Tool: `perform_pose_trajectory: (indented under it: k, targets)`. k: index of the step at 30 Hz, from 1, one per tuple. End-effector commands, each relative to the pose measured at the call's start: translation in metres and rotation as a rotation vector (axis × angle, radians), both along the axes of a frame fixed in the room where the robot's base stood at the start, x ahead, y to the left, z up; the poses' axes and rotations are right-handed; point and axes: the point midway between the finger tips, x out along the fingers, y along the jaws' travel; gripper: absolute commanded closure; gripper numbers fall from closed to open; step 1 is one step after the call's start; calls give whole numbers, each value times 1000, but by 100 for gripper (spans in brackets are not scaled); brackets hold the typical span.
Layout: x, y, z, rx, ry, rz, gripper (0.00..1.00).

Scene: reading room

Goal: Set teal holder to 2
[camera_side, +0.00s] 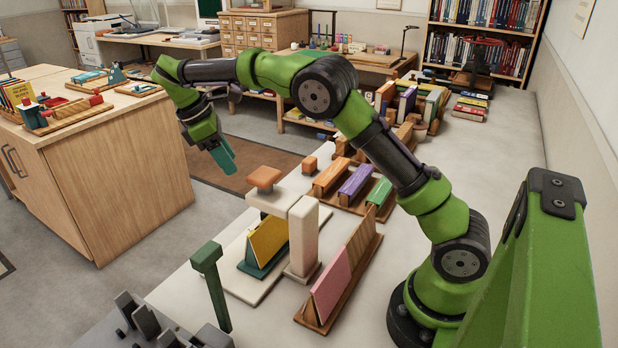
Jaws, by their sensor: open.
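A teal holder (252,270) with a yellow panel (268,240) in it stands on a pale board near the middle of the side view. An orange-topped block rises behind it, and a white upright block partly hides its right side. No number on it can be read. My gripper (222,158) hangs open up and to the left of this holder, apart from it, over the gap beside the worktop. Its fingers look teal-green, and I see nothing held between them.
A wooden holder with a pink panel (331,287) stands at right of the white block (303,237). A green post (212,285) stands front left. Behind are holders with orange, purple (355,181) and green panels. A wooden cabinet (110,165) stands left.

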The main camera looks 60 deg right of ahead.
Motion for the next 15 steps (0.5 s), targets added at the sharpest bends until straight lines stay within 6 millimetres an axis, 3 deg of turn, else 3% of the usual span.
perform_pose_trajectory:
  k: [5,15]
  targets:
    - [0,1,0,-67,-60,-203,52]
    - [0,1,-1,-325,-326,-1084,52]
